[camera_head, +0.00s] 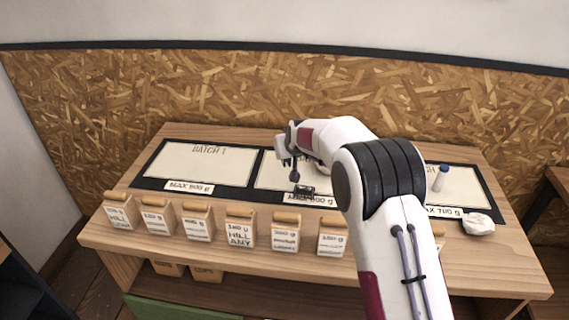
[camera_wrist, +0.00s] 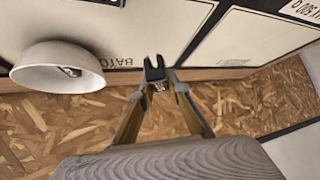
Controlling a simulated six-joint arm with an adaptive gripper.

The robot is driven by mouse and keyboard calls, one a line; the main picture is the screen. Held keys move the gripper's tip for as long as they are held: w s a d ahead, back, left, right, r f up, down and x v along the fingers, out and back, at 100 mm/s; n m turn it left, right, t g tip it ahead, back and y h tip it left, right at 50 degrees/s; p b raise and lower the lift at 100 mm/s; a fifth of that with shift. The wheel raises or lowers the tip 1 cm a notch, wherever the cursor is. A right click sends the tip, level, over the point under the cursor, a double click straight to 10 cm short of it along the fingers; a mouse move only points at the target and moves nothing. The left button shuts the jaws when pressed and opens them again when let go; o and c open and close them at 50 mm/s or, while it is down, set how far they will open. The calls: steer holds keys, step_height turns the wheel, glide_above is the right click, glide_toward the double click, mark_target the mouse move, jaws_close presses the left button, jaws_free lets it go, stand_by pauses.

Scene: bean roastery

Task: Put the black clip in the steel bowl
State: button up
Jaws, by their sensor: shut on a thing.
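My gripper (camera_wrist: 158,86) is shut on the black clip (camera_wrist: 153,69), a small dark piece with two prongs between the fingertips in the wrist view. In the head view my gripper (camera_head: 293,172) is over the middle batch mat (camera_head: 272,172); the clip cannot be made out clearly there. The steel bowl (camera_wrist: 42,58), pale and round, is left of my gripper in the wrist view, apart from the clip. A small dark and grey thing (camera_wrist: 70,71) lies inside it. The bowl is hidden behind my arm in the head view.
A dark object (camera_head: 304,191) lies at the middle mat's front edge. Several labelled containers (camera_head: 240,228) line the table front. A blue-capped bottle (camera_head: 440,177) and a crumpled white thing (camera_head: 478,224) are at right. The left mat (camera_head: 205,165) is clear.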

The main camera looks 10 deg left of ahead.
steer(key=shift+r, duration=1.4)
steer(key=w+d+m+h, duration=0.2)
steer(key=w+d, duration=0.1)
steer(key=d, duration=1.4)
steer(key=w+d+r+m+h, duration=0.1)
steer(key=w+d, duration=0.3)
steer(key=d, duration=1.4)
steer(key=shift+m+t+h, duration=0.4)
steer(key=shift+m, duration=0.4)
steer(key=shift+f, duration=2.5)
